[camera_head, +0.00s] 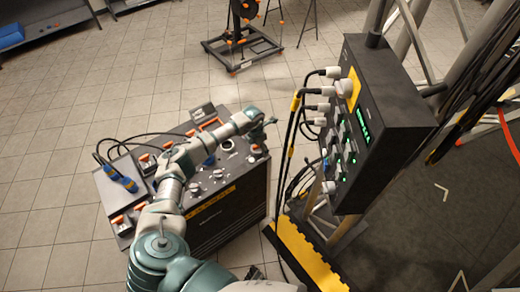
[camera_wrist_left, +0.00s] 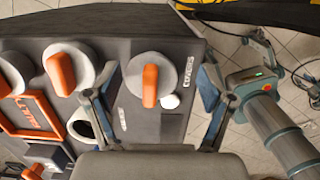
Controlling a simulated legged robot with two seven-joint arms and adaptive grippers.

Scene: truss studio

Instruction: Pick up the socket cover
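In the left wrist view a round grey cover with an upright orange handle (camera_wrist_left: 150,86) sits on the console. It appears to be the socket cover. My left gripper (camera_wrist_left: 157,92) is open, with one finger on each side of the cover. I see no clear contact, and the height of the fingertips above the cover is hard to judge. In the head view my left gripper (camera_head: 264,122) is over the console's far right corner, and the arm hides part of the top.
In the head view a black panel with plugs and cables (camera_head: 385,115) stands right of the console.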

